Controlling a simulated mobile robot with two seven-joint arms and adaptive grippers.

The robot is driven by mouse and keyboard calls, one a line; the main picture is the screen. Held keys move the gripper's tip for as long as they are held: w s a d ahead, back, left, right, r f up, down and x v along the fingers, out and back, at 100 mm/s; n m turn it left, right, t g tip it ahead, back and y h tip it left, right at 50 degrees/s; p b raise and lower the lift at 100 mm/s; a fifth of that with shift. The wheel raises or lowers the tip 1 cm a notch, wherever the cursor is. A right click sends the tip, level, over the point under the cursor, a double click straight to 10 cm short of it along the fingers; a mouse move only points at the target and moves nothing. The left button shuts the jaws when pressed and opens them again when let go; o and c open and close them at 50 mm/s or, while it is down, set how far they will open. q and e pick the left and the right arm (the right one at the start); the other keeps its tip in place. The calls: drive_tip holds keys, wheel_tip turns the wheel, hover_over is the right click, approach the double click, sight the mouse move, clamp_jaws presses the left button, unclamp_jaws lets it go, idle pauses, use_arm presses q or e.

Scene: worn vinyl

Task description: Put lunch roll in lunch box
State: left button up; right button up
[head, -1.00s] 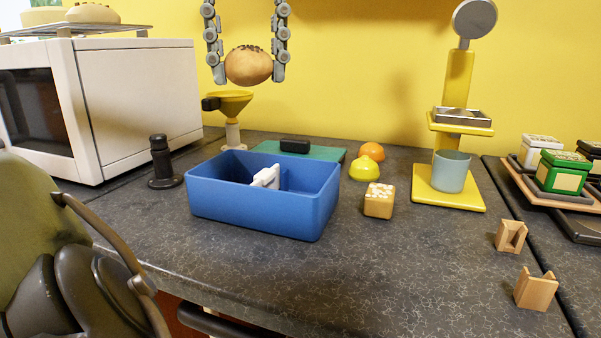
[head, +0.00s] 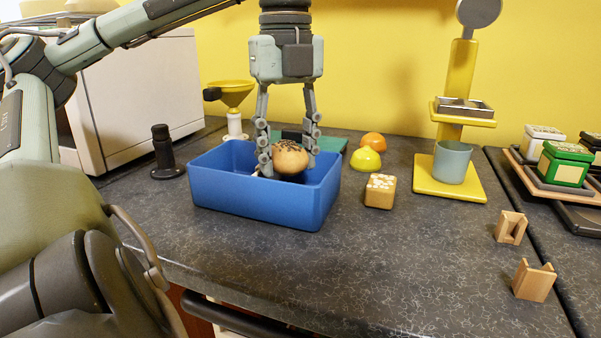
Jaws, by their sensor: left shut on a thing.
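The lunch roll (head: 290,159) is a round brown bun with dark specks on top. My left gripper (head: 288,168) points down and is shut on it, one finger on each side. The white piece inside the box is almost wholly hidden. My right gripper does not show.
A black pepper mill (head: 163,152) stands left of the box, by the white microwave (head: 140,95). A yellow funnel (head: 232,93) is behind. A small tan block (head: 380,191), yellow dome (head: 366,160) and yellow stand (head: 449,189) are to the right.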

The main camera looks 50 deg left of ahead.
use_arm(q)
drive_tip(key=shift+w+d+f, duration=0.2)
drive_tip(key=shift+w+f, duration=0.5)
drive_tip(key=shift+w, duration=0.3)
drive_tip(key=shift+f, duration=1.9)
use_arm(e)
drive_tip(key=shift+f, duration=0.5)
use_arm(q)
drive_tip(key=shift+f, duration=0.1)
drive_tip(key=shift+f, duration=0.1)
drive_tip(key=o, duration=0.9)
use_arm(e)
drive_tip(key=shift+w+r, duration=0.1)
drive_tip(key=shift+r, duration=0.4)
